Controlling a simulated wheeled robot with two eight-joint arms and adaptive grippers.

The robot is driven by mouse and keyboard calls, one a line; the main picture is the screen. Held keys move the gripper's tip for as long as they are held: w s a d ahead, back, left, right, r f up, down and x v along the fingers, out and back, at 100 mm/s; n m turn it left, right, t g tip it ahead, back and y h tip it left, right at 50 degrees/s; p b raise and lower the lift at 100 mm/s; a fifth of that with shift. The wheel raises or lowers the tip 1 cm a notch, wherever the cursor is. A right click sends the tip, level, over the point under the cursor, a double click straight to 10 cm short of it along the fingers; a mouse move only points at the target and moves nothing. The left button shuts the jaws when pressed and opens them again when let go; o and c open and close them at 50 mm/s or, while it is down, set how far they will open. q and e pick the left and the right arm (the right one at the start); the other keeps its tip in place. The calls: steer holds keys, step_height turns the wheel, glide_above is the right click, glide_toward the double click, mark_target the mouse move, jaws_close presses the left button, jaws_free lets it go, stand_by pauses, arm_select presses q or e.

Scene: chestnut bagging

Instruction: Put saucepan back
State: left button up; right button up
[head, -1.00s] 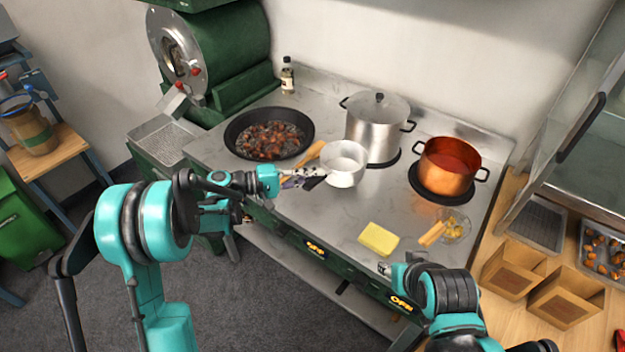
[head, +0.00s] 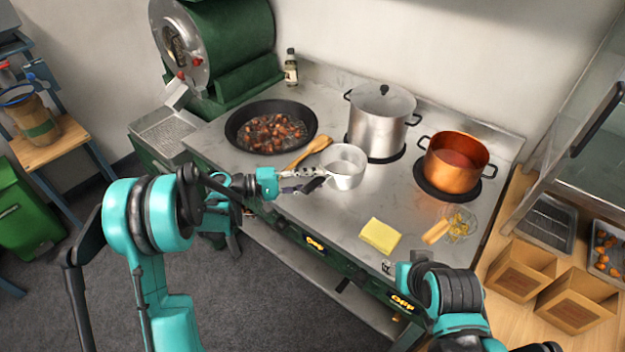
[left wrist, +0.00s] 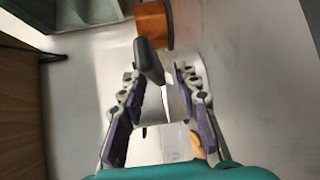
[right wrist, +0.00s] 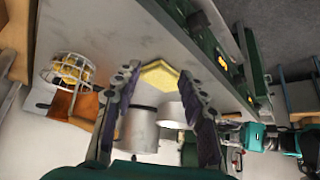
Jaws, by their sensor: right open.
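The light grey saucepan (head: 345,168) stands on the stovetop in front of the large lidded pot, beside the wooden spoon. My left gripper (head: 313,183) is at the saucepan's left side, close to its handle. In the left wrist view the dark handle (left wrist: 150,62) lies between the spread fingers (left wrist: 158,78), with a gap showing on its right side. Contact on its left side is unclear. My right gripper (right wrist: 160,82) is open and empty near the front edge of the stove; its fingers are mostly hidden in the head view.
The pan of chestnuts (head: 240,140), wooden spoon (head: 308,152), steel pot (head: 376,130) and copper pot (head: 453,172) surround the saucepan. A yellow sponge (head: 380,236) and a wire strainer (head: 460,224) lie near the front right. The front-middle stovetop is clear.

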arm_select(q)
steer(key=shift+r, duration=0.15)
steer(key=shift+a+r+p, duration=0.1)
steer(key=shift+a+p, duration=0.2)
steer(key=p+v, duration=0.3)
steer(key=v, duration=0.8)
steer(key=s+d+r+y, duration=0.3)
steer(key=s+d+y, duration=0.1)
steer(key=s+y, duration=0.4)
steer(key=s+a+m+t+y, duration=0.1)
steer(key=s+a+m+y, duration=0.1)
steer(key=s+a+y, duration=0.2)
steer(key=s+a+m+t+y, duration=0.1)
steer(key=s+a+y, duration=0.3)
steer(key=s, duration=0.6)
steer(key=shift+s+f+m+t, duration=0.35)
steer(key=shift+m+t, duration=0.05)
steer(key=shift+m, duration=0.2)
